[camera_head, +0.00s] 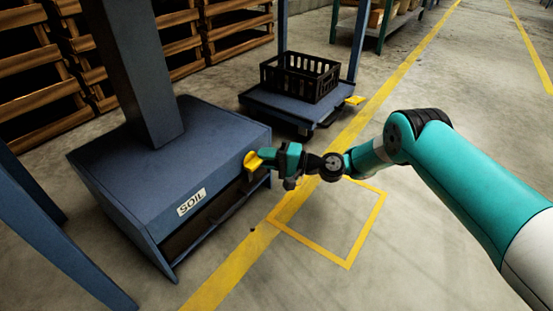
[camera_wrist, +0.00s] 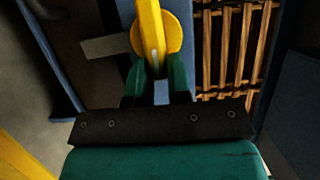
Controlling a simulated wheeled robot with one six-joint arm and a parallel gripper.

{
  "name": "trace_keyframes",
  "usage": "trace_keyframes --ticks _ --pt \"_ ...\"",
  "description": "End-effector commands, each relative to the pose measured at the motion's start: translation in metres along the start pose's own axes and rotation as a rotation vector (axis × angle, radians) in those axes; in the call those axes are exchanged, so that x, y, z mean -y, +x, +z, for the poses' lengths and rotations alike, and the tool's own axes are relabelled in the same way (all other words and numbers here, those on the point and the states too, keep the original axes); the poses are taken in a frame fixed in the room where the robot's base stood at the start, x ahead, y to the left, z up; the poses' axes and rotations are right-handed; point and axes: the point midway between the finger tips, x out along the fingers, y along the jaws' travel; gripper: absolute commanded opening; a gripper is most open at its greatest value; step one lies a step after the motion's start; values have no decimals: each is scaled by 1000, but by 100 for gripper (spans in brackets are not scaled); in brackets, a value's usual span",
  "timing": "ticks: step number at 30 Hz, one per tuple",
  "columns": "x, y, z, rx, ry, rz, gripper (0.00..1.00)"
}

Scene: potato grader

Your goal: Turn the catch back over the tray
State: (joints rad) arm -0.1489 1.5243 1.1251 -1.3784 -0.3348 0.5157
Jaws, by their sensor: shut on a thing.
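The yellow catch (camera_head: 253,161) sits at the right edge of the blue-grey housing labelled SOIL (camera_head: 115,180). My gripper (camera_head: 270,157) is at the catch and shut on it. In the wrist view the catch (camera_wrist: 152,30) shows as a yellow round piece with a lever, and the tips of my gripper (camera_wrist: 156,72) close around its lower end. A dark slot shows under the housing's front edge, where the tray (camera_head: 205,232) seems to be; most of it is hidden in shadow.
A black crate (camera_head: 300,76) stands on a blue cart (camera_head: 275,104) behind my gripper. Wooden pallets (camera_head: 40,70) are stacked at the back left. A yellow floor square (camera_head: 348,266) right of the housing is empty. A blue post (camera_head: 50,235) stands at the near left.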

Motion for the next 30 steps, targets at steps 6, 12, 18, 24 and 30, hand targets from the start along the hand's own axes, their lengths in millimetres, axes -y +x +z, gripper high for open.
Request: trace_keyframes --ticks 6,12,18,24,30 --pt "-2 4 2 3 26 -9 0" --pt "-2 4 2 3 29 -9 0" --pt "-2 4 2 3 28 -9 30" --pt "-1 4 2 4 26 -9 44" --pt "-1 3 3 6 25 -9 44"
